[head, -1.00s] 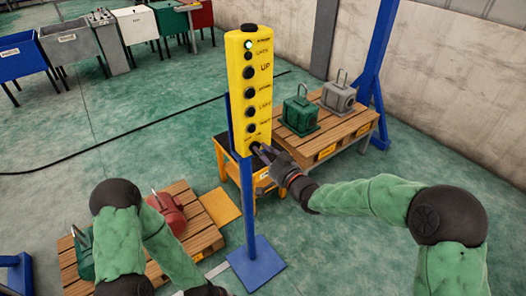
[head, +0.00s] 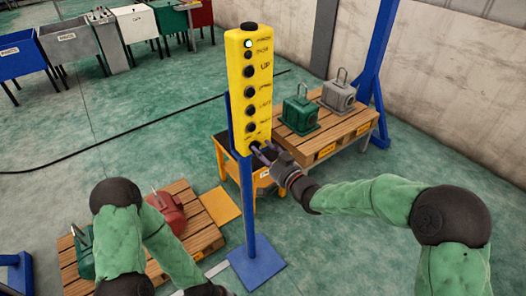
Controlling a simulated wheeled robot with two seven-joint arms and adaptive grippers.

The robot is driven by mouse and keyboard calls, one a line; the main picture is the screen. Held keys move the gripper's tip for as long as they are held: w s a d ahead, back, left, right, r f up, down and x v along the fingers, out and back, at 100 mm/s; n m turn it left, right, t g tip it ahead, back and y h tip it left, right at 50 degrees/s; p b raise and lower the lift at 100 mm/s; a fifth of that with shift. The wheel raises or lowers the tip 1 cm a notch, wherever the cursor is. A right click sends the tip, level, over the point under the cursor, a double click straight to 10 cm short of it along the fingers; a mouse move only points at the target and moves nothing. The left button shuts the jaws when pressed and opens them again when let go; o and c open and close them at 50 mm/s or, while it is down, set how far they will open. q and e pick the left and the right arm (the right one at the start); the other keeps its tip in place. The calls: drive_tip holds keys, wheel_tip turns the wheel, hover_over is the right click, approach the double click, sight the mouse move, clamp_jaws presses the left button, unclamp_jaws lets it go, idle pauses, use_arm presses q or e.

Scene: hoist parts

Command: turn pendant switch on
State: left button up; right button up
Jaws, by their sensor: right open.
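The yellow pendant (head: 237,95) stands upright on a blue post (head: 247,200) with a blue foot plate. A column of dark round buttons runs down its face, with small labels beside them; one reads "UP". A pale lit lamp (head: 248,43) is near the top, below a black knob (head: 249,26) on the top end. My right gripper (head: 262,151) is open at the pendant's lower end, close to the lowest button. I cannot tell whether a fingertip touches it. My left arm reaches down at the lower left, and its gripper is out of view.
Behind the right gripper, a pallet (head: 345,133) on a stand bears a green hoist part (head: 300,110) and a grey one (head: 339,93). A yellow bin (head: 222,160) stands behind the post. A lower pallet (head: 203,238) with a red part (head: 168,212) is at left. Bins line the back.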

drive_tip(key=v, duration=1.1)
drive_tip(key=shift+s, duration=0.2)
drive_tip(key=shift+d, duration=0.1)
